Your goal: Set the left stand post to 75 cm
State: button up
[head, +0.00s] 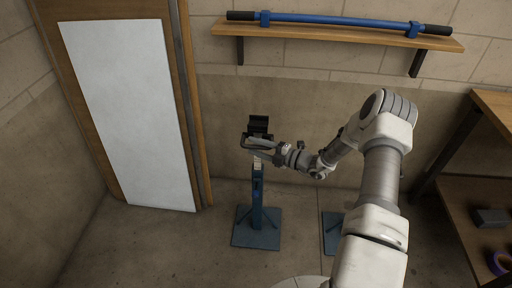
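The left stand has a blue square base (257,238) on the floor and an upright blue lower post (257,207). A short pale inner post (257,166) shows above the blue part. A black cradle (258,124) sits on top. My gripper (250,146) reaches in from the right and is at the top of the post, just under the cradle. Its fingers overlap the post there, and I cannot tell whether they grip it or are only beside it. Any height marks are too small to read.
A second blue stand base (331,232) shows right of the left stand, mostly hidden behind my arm. A wall shelf (340,37) holds a blue bar (340,20). A white panel (130,110) leans at left. A wooden bench (478,200) stands at right. Floor between panel and stand is clear.

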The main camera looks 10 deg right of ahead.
jog(key=p+v, duration=0.2)
jog(key=v, duration=1.5)
jog(key=shift+d, duration=0.2)
jog(key=shift+s, duration=0.15)
jog(key=s+a+r+n+g+h, duration=0.25)
jog(key=a+r+n+g, duration=0.2)
jog(key=r+n, duration=0.35)
jog(key=s+a+r+n+g+h, duration=0.1)
jog(key=s+a+r+n+g, duration=0.35)
jog(key=n, duration=0.45)
jog(key=s+a+r+n+g+h, duration=0.25)
jog(key=a+r+n, duration=0.25)
jog(key=r+n, duration=0.35)
jog(key=s+r+n+t+h, duration=0.35)
jog(key=s+r+n, duration=0.25)
jog(key=s+n, duration=0.3)
jog(key=s+r+n+t+h, duration=0.35)
jog(key=s+r+n, duration=0.2)
jog(key=n, duration=0.65)
notch_tip(320, 180, up, 12)
jog(key=p, duration=1.2)
jog(key=shift+s+d+g+p, duration=0.25)
jog(key=shift+g+p, duration=0.15)
jog(key=shift+g, duration=0.05)
